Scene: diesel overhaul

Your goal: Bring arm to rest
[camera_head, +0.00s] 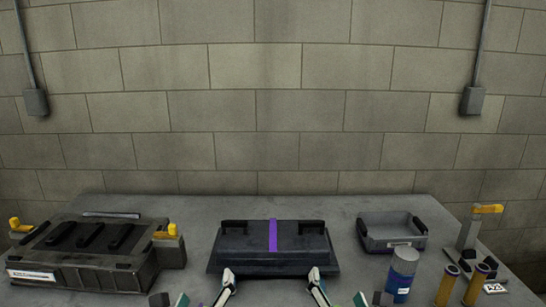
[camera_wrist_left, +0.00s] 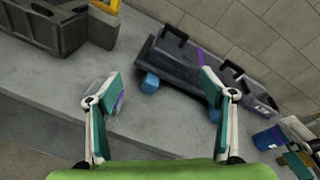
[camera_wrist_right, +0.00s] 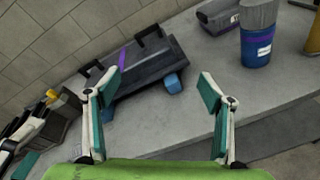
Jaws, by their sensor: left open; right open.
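My left gripper (camera_head: 204,290) shows at the bottom edge of the head view, left of centre. Its fingers stand wide apart in the left wrist view (camera_wrist_left: 160,92), with nothing between them. My right gripper (camera_head: 338,292) is at the bottom edge, right of centre. Its fingers are also spread and empty in the right wrist view (camera_wrist_right: 160,92). Both grippers are in front of a dark cover (camera_head: 240,258) with a purple strip and two black handles. The cover rests on blue blocks (camera_wrist_right: 172,83). Most of both arms is out of view.
A dark engine block (camera_head: 80,275) with yellow clamps is at left. At right are a grey bin (camera_head: 392,244), a blue canister (camera_head: 402,275), brown cylinders (camera_head: 447,286) and a yellow-topped stand (camera_head: 468,232). A small greyish item (camera_wrist_left: 118,103) is partly hidden behind a left finger.

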